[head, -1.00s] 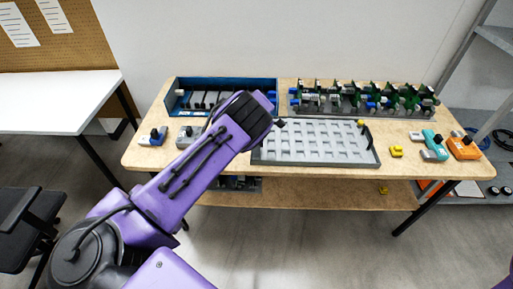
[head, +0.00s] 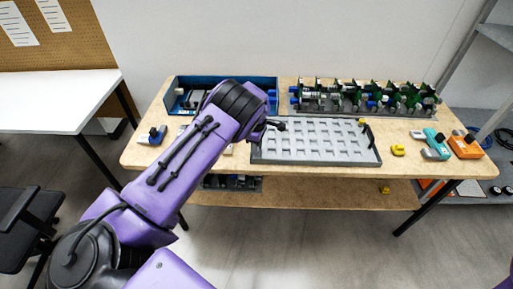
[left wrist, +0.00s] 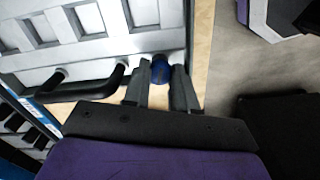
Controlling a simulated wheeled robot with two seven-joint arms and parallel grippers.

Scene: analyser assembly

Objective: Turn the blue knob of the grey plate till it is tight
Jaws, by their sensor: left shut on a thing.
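The grey plate (head: 320,158), with rows of square pockets and a black handle at each end, lies on the wooden table in the head view. Its left end also shows in the left wrist view (left wrist: 100,50), with a black handle (left wrist: 80,92). The blue knob (left wrist: 161,70) is at the plate's edge, between the fingers of my left gripper (left wrist: 163,80), which is shut on it. In the head view my left arm hides the knob and the gripper. How tight the knob is cannot be seen. My right gripper is not in view.
A blue-walled box (head: 224,82) stands at the back left, and a rack of green boards (head: 365,98) behind the plate. A yellow piece (head: 398,150), a teal device (head: 436,146) and an orange device (head: 464,147) lie to the right. A blue-and-grey device (head: 152,135) stands at the left.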

